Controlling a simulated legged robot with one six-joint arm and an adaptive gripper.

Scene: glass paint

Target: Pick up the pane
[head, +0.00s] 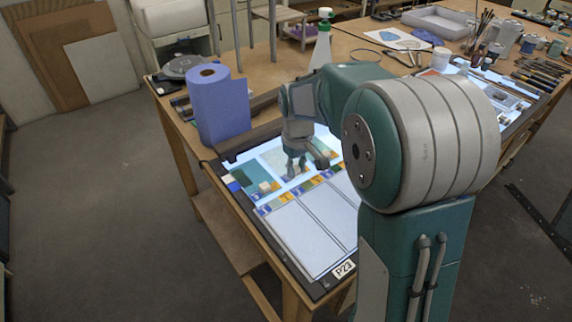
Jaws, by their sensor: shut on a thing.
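My gripper (296,167) points down over the far left part of the lit light table (279,258). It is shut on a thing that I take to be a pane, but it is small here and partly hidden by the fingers. A pale blue-grey pane area (272,160) shows just beside the fingers. I cannot tell whether the held pane touches the table or is raised. Small coloured pieces (240,178) in blue, green and orange lie left of the gripper. My arm hides the right part of the light table.
A blue paper roll (217,106) stands close behind and left of the light table. A spray bottle (321,48) stands farther back. Brushes, jars and a grey tray (436,22) fill the far right.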

